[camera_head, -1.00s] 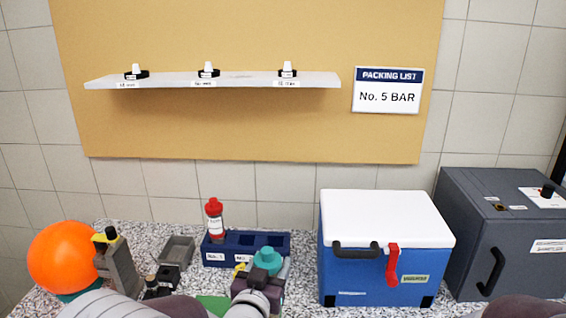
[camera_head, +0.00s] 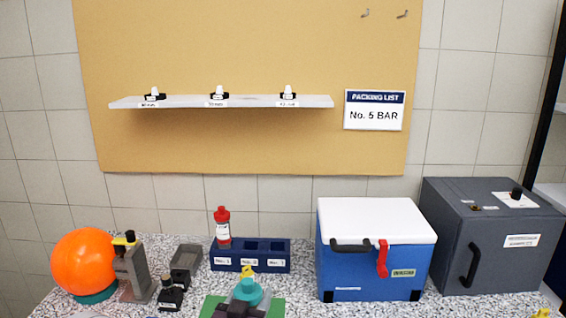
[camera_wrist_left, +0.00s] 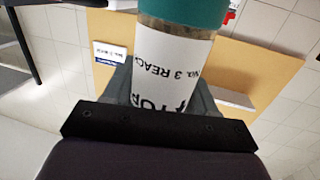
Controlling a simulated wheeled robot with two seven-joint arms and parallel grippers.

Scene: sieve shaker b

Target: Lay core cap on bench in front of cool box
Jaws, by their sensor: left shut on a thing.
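My left gripper (camera_head: 240,309) is at the bottom centre of the head view, partly cut off by the edge. It is shut on a clear jar with a teal lid (camera_head: 248,291). In the left wrist view the jar's white label (camera_wrist_left: 170,68) reads "No. 3 REAC…" between the fingers, below the teal lid (camera_wrist_left: 188,10). I cannot tell which part is the core cap. The cool box (camera_head: 372,272), blue with a white lid and red latch, stands closed on the speckled bench (camera_head: 450,306). The bench strip before it is mostly below the frame. My right gripper is not clearly seen.
A navy rack (camera_head: 265,262) holds a red-topped bottle (camera_head: 222,226). A green mat (camera_head: 209,307) lies under the gripper. An orange ball (camera_head: 83,262), a grey stand (camera_head: 133,272) and a grey tray (camera_head: 186,262) are at left. A dark grey cabinet (camera_head: 500,245) stands right of the cool box.

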